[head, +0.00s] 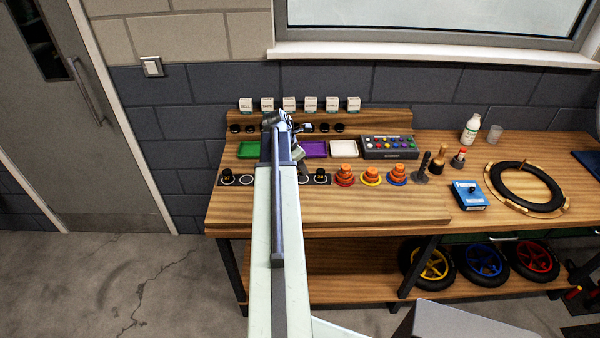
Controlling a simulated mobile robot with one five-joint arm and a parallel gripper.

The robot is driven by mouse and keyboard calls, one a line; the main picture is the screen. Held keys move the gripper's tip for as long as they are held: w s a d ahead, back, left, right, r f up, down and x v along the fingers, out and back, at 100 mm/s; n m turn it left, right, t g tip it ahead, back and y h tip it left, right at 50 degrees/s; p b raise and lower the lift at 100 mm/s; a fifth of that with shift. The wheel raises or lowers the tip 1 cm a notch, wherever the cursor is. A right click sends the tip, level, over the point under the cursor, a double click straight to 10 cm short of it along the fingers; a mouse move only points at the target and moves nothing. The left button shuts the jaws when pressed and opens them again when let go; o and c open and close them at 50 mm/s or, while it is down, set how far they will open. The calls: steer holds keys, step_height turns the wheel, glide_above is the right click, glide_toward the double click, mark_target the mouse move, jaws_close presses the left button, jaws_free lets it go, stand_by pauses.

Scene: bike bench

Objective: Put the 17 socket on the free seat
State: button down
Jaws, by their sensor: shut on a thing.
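My gripper (281,121) is at the end of my arm, over the back half of the bench. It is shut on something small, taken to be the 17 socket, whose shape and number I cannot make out. A dark seat strip (246,179) with pale rings and numbers lies along the bench's front left. My arm hides the strip's middle, and I cannot tell which seat is free. The strip's right end (318,179) shows beyond my arm.
Green (249,150), purple (315,149) and white (343,148) trays lie behind the strip. Labelled white blocks (310,104) line the back ledge. Orange stacked pieces (345,175) stand right of the strip, near a grey button box (389,147). The bench front edge is clear.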

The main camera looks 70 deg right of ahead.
mark_target(301, 179)
steer(key=shift+w+d, duration=0.15)
steer(key=shift+d, duration=0.6)
step_height(301, 179, down, 4)
steer(key=b, duration=0.4)
steer(key=shift+w+a+r, duration=0.1)
steer(key=shift+w+r, duration=0.05)
steer(key=shift+r, duration=0.05)
steer(key=shift+f, duration=0.15)
steer(key=c, duration=1.3)
jaws_free()
steer(key=shift+o, duration=0.2)
